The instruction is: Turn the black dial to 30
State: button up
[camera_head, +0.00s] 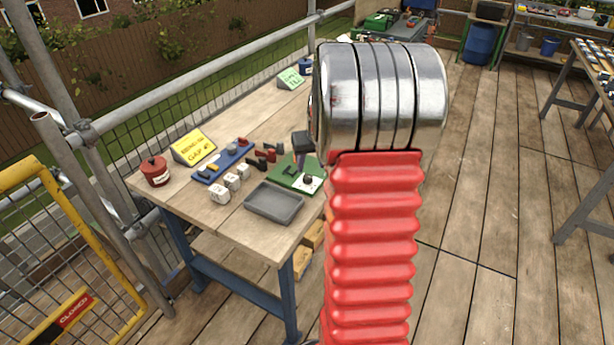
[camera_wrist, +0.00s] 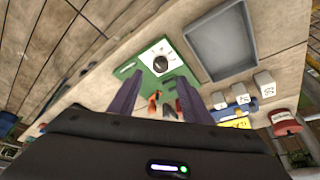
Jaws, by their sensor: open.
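The black dial (camera_head: 308,180) is a small round knob on a white plate at the front corner of a green board (camera_head: 288,174) on the wooden workbench. In the wrist view the dial (camera_wrist: 160,65) has a pale mark on top, and its scale is too small to read. The green board (camera_wrist: 141,84) runs down between the fingers there. My gripper (camera_wrist: 157,88) is open and empty, its two dark fingers apart, pointing toward the dial. The dial shows between and beyond the fingertips, apart from them. My red arm hides the workbench's right side in the head view.
A grey tray (camera_head: 274,203) lies close to the green board. White blocks (camera_head: 231,182), a blue board (camera_head: 222,161), a red pot (camera_head: 155,171) and a yellow sign (camera_head: 193,147) stand left of it. Small red and black pieces (camera_head: 265,154) lie behind. Bare wood borders the tray.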

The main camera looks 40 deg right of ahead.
aim_at(308, 177)
jog(key=x, duration=0.8)
